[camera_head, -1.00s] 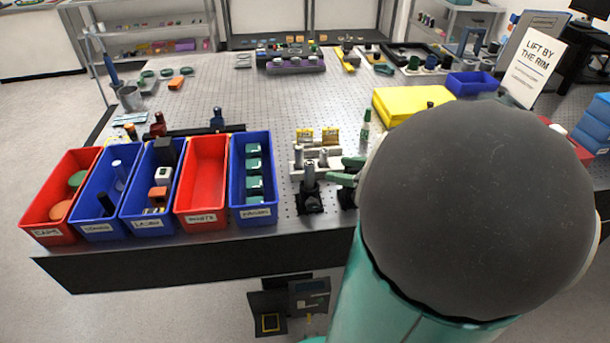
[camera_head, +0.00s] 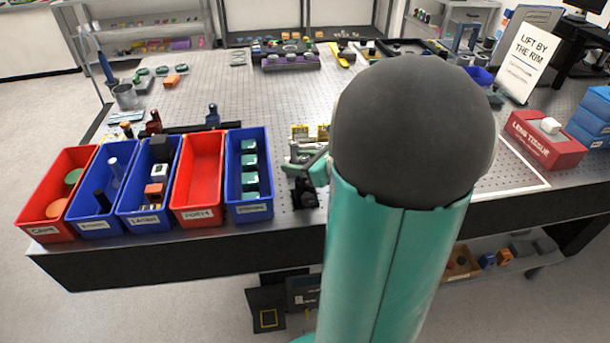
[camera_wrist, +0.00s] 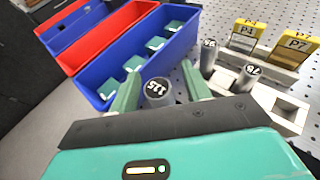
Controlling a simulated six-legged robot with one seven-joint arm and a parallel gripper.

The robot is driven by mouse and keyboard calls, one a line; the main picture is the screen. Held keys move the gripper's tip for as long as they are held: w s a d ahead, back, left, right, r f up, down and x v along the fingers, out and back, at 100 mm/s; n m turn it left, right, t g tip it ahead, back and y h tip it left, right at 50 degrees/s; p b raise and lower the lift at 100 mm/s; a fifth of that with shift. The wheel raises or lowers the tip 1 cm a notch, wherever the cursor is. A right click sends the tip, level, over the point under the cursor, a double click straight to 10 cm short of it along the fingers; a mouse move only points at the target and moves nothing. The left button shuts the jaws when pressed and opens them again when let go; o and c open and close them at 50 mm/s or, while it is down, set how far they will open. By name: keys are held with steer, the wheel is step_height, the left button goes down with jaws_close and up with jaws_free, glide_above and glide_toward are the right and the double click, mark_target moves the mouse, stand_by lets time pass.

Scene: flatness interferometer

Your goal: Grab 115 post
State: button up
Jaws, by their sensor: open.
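The 115 post (camera_wrist: 158,90) is a grey cylinder with a black top marked 115, seen in the wrist view. My gripper (camera_wrist: 162,88) is open, with its green fingers on either side of the post's top. I cannot tell whether either finger touches it. In the head view my gripper (camera_head: 306,160) is above the front edge of the table, and my arm hides most of the post area. Two more grey posts, one marked 75 (camera_wrist: 247,77) and a narrower one (camera_wrist: 208,56), stand in the pale rack (camera_wrist: 284,104) to the right.
Yellow blocks marked P4 (camera_wrist: 245,36) and P7 (camera_wrist: 293,46) stand behind the rack. A blue bin (camera_head: 249,200) with green-topped pieces is just left of my gripper, beside an empty red bin (camera_head: 202,165). A lens tissue box (camera_head: 545,142) sits at the right.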

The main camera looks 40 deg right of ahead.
jaws_close()
steer(key=shift+r, duration=0.1)
